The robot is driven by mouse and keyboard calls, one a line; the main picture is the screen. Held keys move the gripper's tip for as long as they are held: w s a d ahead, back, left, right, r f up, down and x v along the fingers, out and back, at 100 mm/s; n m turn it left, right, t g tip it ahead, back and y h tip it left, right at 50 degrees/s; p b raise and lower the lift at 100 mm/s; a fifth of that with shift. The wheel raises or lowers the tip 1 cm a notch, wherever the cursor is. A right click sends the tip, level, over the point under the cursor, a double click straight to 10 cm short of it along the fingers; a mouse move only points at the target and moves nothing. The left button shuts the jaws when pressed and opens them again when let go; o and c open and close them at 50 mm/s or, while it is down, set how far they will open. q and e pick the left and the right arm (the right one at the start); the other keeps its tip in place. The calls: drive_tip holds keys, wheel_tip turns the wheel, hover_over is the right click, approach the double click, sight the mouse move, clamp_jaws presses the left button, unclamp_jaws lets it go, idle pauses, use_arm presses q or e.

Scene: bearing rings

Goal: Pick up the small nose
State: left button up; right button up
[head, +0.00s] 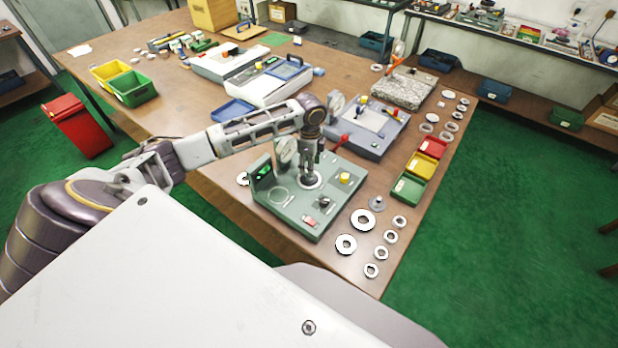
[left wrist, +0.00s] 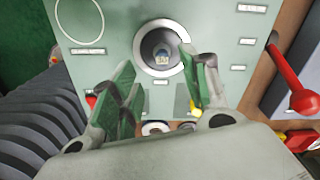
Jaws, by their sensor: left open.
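My left gripper (head: 309,172) points down over the green-grey test device (head: 284,207). In the left wrist view its two fingers (left wrist: 160,68) are open and apart, with nothing held between them. A round seat (left wrist: 162,47) with a pale ring and a dark centre lies just beyond the fingertips. A small piece sits in that centre; I cannot tell whether it is the small nose. A grey flanged piece with a short stub (head: 377,203) stands on the table right of the device; it may be a nose. My right gripper is not in view.
Several loose rings, one a large ring (head: 363,220), lie right of the device. Red (head: 433,147), yellow and green bins stand near the table's right edge. A second grey device (head: 368,128) with a red-knobbed lever (left wrist: 303,100) stands close behind.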

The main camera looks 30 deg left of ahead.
use_arm(q)
drive_tip(key=shift+f, duration=0.15)
drive_tip(key=shift+w+a+f+p, duration=0.1)
drive_tip(key=shift+f+p, duration=0.1)
drive_tip(key=shift+f, duration=0.65)
drive_tip(key=shift+a+f+p, duration=0.15)
drive_tip(key=shift+f+p, duration=0.05)
drive_tip(key=shift+f, duration=0.6)
drive_tip(key=shift+w+a+f+p, duration=0.1)
drive_tip(key=shift+f+p, duration=0.1)
drive_tip(key=shift+f, duration=0.65)
drive_tip(key=shift+c, duration=0.4)
clamp_jaws()
